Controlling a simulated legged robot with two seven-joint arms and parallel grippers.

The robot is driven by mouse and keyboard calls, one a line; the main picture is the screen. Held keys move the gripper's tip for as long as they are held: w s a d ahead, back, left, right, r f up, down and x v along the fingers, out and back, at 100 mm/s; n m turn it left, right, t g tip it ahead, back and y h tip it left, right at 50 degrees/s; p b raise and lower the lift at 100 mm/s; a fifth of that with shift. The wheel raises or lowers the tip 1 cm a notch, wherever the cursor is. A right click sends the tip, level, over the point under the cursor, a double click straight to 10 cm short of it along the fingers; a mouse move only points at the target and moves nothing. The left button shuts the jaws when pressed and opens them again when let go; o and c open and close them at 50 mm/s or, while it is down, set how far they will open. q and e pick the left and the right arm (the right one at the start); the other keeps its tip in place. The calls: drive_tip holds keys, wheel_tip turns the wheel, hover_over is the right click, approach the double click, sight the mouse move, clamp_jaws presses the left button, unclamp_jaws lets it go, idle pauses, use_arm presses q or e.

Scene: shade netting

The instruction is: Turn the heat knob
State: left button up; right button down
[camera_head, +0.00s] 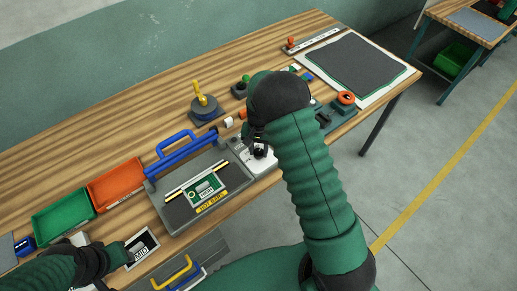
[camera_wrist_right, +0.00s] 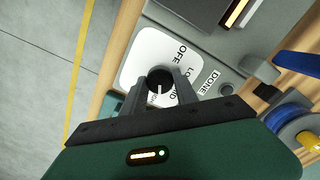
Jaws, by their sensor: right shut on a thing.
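The black heat knob (camera_wrist_right: 160,76) sits on a white dial plate (camera_wrist_right: 139,64) marked OFF, LO and a partly covered MID. My right gripper (camera_wrist_right: 159,88) is shut on the knob, one finger on each side. In the head view the dial plate (camera_head: 265,162) is at the right end of the grey heat sealer (camera_head: 178,208), mostly behind my right arm. My left gripper (camera_head: 112,257) is low at the left, beside a card reading MID (camera_head: 141,248); its jaws are unclear.
The sealer has a blue handle bar (camera_head: 180,152) and a yellow HOT BAR label (camera_head: 212,202). Green (camera_head: 63,216) and orange (camera_head: 117,184) trays stand left. A dark mat (camera_head: 351,68) lies far right.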

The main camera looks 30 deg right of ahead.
sight(259, 151)
drive_tip(key=shift+m, duration=1.1)
drive_tip(key=c, duration=0.9)
unclamp_jaws()
drive_tip(key=shift+c, duration=0.2)
wheel_tip(259, 151, up, 17)
drive_tip(key=b, duration=0.1)
drive_tip(key=shift+f, duration=0.15)
drive_tip(key=shift+w, duration=0.1)
